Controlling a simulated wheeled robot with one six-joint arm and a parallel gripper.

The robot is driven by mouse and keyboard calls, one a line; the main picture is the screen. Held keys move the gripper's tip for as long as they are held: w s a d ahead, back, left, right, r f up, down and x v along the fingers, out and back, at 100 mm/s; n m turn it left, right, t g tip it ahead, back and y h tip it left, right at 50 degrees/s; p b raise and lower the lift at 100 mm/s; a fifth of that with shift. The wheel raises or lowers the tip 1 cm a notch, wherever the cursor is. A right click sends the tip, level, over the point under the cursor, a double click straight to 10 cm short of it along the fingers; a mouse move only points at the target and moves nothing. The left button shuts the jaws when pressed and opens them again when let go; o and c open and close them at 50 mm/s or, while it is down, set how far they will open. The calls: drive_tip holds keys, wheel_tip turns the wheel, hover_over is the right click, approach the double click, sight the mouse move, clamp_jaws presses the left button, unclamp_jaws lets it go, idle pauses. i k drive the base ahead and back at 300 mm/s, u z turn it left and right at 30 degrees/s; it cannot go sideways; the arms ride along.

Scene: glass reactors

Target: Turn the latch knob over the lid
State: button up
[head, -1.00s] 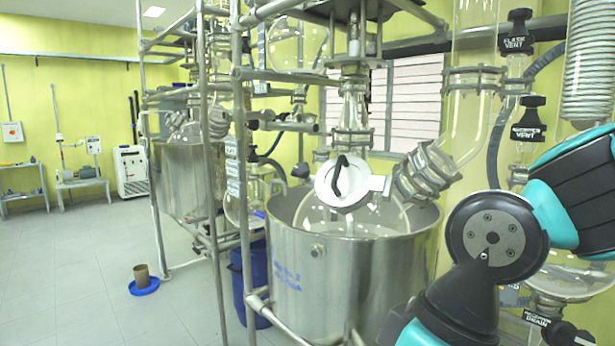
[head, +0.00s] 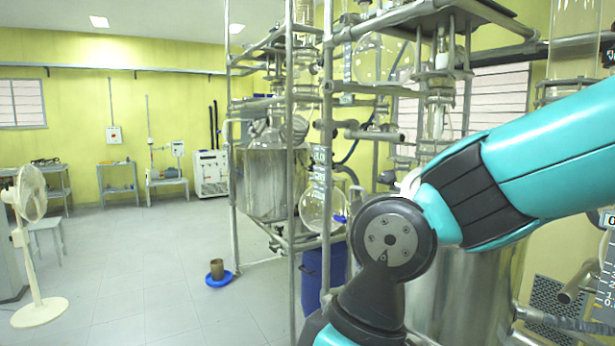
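The white round lid (head: 409,182) over the steel vessel (head: 470,295) is almost wholly hidden behind my teal and black arm. Only a small white piece shows above the arm joint, and I take it to be the lid's edge. Its black handle and the latch knob are hidden now. My gripper is out of view; only arm links cross the right half of the picture, in front of the vessel.
Metal pipe frames (head: 327,150) with glassware stand left of the vessel. A blue drum (head: 322,272) stands below. A brown pot on a blue dish (head: 218,270) and a white fan (head: 32,245) are on the left floor, which is otherwise largely clear.

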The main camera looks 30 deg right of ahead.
sight(388, 178)
drive_tip(key=u, duration=0.4)
drive_tip(key=i, duration=1.25)
drive_tip(key=z, duration=0.45)
